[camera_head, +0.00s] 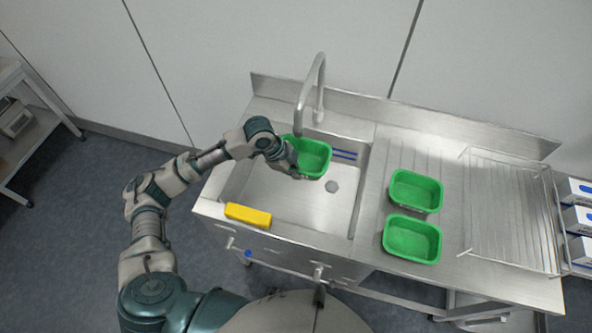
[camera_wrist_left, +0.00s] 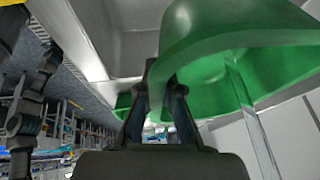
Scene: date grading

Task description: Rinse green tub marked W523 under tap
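A green tub (camera_head: 316,147) is held in the air over the sink basin (camera_head: 262,203), below the tap's spout in the head view. My left gripper (camera_head: 291,168) is at the tub's left side. In the left wrist view the fingers (camera_wrist_left: 160,95) are closed about the rim of the green tub (camera_wrist_left: 225,35), which fills the upper right. The grey curved tap (camera_head: 320,80) stands at the back of the sink. Two other green tubs stand on the drainboard, one behind (camera_head: 416,191) and one in front (camera_head: 412,240). No W523 mark is readable. My right gripper is not in view.
A yellow block (camera_head: 248,215) lies on the sink's front-left rim. A wire rack (camera_head: 508,215) stands on the right of the counter. Blue and white boxes (camera_head: 579,220) are at the far right. A shelf unit (camera_head: 40,130) stands at the left.

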